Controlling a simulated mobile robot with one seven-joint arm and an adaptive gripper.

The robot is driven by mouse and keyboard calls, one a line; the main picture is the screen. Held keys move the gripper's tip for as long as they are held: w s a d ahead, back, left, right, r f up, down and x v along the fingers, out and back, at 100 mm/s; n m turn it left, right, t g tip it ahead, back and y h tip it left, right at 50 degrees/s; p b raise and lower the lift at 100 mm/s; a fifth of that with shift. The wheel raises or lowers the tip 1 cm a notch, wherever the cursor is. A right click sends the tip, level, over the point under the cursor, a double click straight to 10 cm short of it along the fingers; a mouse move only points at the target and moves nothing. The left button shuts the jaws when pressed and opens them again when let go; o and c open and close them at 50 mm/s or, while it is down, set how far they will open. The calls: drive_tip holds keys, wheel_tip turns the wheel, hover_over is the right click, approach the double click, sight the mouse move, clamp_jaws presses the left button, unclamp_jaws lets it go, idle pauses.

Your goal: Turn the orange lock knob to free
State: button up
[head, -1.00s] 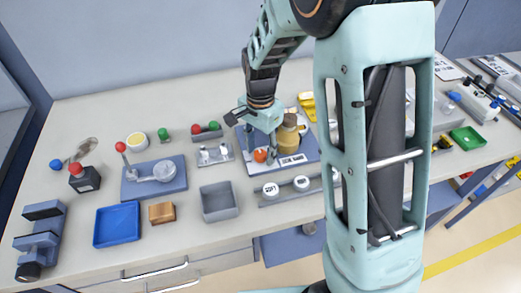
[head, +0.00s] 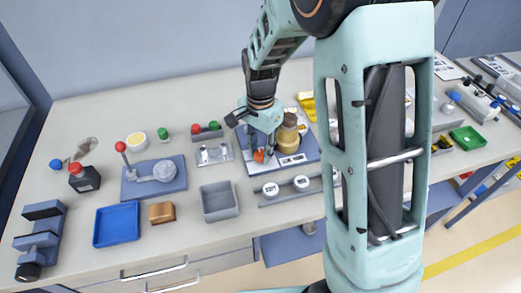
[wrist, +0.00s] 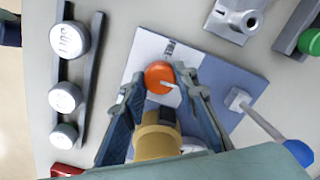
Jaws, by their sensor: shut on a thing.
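The orange lock knob (wrist: 158,77) sits on a white and blue base plate (wrist: 225,72). A white mark shows on the knob's side. My gripper (wrist: 160,76) has one fingertip on each side of the knob and is shut on it. In the head view my gripper (head: 260,150) comes down onto the knob (head: 259,156), which the fingers partly hide. A brass-coloured cylinder (head: 287,137) stands on the plate right beside the gripper; in the wrist view it (wrist: 155,138) shows between the fingers.
A rail with round white dials (head: 301,183) lies in front of the plate. A grey bin (head: 219,201) and a metal fixture (head: 214,154) are to the left. A rod with a blue end (wrist: 298,151) reaches out beside the plate in the wrist view.

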sight(261, 153)
drive_tip(key=n, duration=0.4)
drive_tip(key=shift+n+b, duration=0.3)
drive_tip(key=shift+b, duration=0.05)
drive_tip(key=n, duration=0.9)
drive_tip(key=shift+r, duration=0.1)
drive_tip(key=shift+n, duration=1.9)
drive_tip(key=o, duration=1.1)
drive_tip(key=shift+o, duration=0.2)
wheel_tip(261, 153, up, 12)
